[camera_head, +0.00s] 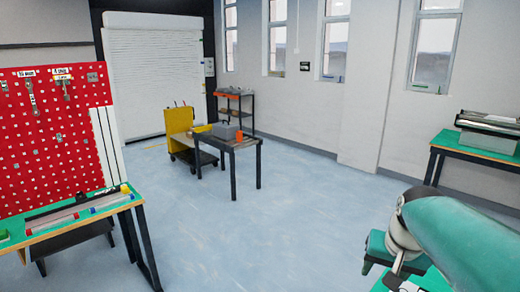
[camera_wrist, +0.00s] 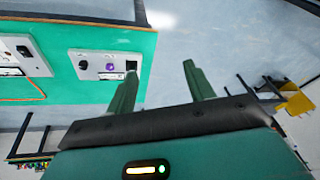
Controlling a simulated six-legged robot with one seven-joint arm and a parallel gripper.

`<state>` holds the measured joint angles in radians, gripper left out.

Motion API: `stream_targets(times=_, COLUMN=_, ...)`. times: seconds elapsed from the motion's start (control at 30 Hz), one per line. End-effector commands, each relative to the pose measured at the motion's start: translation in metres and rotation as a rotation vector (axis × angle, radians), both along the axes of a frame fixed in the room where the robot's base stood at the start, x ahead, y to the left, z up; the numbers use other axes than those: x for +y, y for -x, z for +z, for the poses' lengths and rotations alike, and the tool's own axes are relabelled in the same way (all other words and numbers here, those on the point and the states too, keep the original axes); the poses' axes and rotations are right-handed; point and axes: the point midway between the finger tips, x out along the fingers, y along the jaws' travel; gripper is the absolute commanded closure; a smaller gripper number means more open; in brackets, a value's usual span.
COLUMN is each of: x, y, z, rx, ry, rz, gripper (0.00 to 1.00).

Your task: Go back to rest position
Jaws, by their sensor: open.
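My gripper (camera_wrist: 160,88) shows in the wrist view with its two green fingers spread apart and nothing between them. Part of my green arm (camera_head: 465,235) reaches in at the lower right of the head view, but the fingers do not show there. In the wrist view a teal table top (camera_wrist: 90,88) lies to the left of and behind the fingers. On it sit small white control panels, one with a purple button (camera_wrist: 110,66). The fingers appear apart from the panels.
A red tool pegboard (camera_head: 50,130) stands behind a workbench (camera_head: 75,214) at left. A small dark table (camera_head: 225,142) and a yellow cart (camera_head: 180,125) stand mid-room. A green-topped bench (camera_head: 475,147) is at right. The blue floor (camera_head: 250,230) between them is clear.

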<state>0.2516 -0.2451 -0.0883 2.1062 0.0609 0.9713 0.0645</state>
Motion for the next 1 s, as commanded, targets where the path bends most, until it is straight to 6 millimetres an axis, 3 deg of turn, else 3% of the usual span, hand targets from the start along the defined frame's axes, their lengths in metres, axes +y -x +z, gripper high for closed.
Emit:
stream_targets(times=0.03, x=0.019, y=0.012, z=0.004, rx=-0.021, ry=0.012, rz=0.047, gripper=0.47)
stream_targets(times=0.2, x=0.071, y=0.053, z=0.005, rx=-0.079, ry=0.059, rz=0.195, gripper=0.47)
stream_targets(times=0.4, x=0.113, y=0.097, z=-0.006, rx=-0.141, ry=0.112, rz=0.344, gripper=0.47)
stream_targets(times=0.6, x=0.126, y=0.116, z=-0.015, rx=-0.166, ry=0.137, rz=0.406, gripper=0.47)
stream_targets(times=1.0, x=0.126, y=0.116, z=-0.015, rx=-0.166, ry=0.137, rz=0.406, gripper=0.47)
